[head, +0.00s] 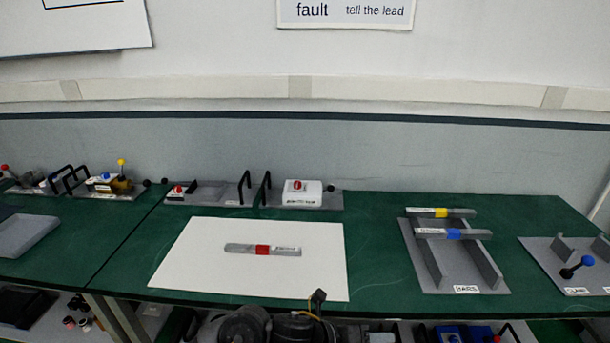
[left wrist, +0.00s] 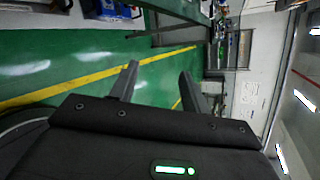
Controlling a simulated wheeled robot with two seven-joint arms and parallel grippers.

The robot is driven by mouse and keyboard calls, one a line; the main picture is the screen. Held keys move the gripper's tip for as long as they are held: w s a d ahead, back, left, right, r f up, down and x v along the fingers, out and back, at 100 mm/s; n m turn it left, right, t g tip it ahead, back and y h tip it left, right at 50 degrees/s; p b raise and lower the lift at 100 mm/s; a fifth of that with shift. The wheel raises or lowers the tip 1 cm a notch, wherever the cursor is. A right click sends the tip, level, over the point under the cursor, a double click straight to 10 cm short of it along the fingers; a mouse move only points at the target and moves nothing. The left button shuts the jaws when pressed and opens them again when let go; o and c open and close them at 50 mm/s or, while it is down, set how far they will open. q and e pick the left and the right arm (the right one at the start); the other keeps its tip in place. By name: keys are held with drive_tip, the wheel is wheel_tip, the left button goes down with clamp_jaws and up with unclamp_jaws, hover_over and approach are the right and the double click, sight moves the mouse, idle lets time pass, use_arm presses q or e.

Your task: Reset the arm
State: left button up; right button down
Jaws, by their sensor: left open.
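My left gripper (left wrist: 158,70) shows in the left wrist view with its two dark fingers apart and nothing between them. Past the fingers are green floor and a yellow line. In the head view, dark parts of my arm (head: 265,328) show at the bottom middle, in front of the bench edge; no fingers can be made out clearly there. My right gripper is not in view. A grey bar with a red band (head: 263,250) lies on a white sheet (head: 200,275) on the bench, apart from my arm.
The green bench (head: 375,240) runs across the head view. A grey rack labelled BARS (head: 429,270) holds bars with yellow (head: 441,212) and blue (head: 453,234) bands. A plate with a blue-knobbed lever (head: 587,261) is at right. Fixtures with black handles and a red-buttoned white box (head: 297,194) line the back.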

use_arm(q)
drive_tip(key=s+a+f+n+t+y, duration=0.1)
drive_tip(key=a+f+n+t+y, duration=0.2)
drive_tip(key=a+n, duration=0.8)
drive_tip(key=s+a+f+n+t+y, duration=0.1)
drive_tip(key=a+f+n+t+y, duration=0.2)
drive_tip(key=a+n, duration=0.8)
drive_tip(key=s+a+f+n+g+y, duration=0.3)
drive_tip(key=s+a+n, duration=0.4)
drive_tip(key=s+a, duration=0.1)
drive_tip(key=s+a+f+n+g+y, duration=0.3)
drive_tip(key=s+a+f+n, duration=0.1)
drive_tip(key=s+a+n, duration=0.35)
drive_tip(key=s+f+g+b, duration=0.1)
drive_tip(key=s+f+b, duration=0.15)
drive_tip(key=f, duration=1.45)
drive_tip(key=s+f+b, duration=0.1)
drive_tip(key=f+b, duration=0.3)
drive_tip(key=f, duration=1.2)
drive_tip(key=s+a+f+b, duration=0.1)
drive_tip(key=s+f, duration=0.7)
drive_tip(key=f, duration=0.1)
drive_tip(key=s+a+f+g+b, duration=0.1)
drive_tip(key=s+a+f+b, duration=0.1)
drive_tip(key=s+f, duration=0.5)
wheel_tip(320, 180, down, 3)
drive_tip(key=shift+s+a+r, duration=0.2)
drive_tip(key=shift+s+a, duration=0.1)
drive_tip(key=shift+s, duration=0.1)
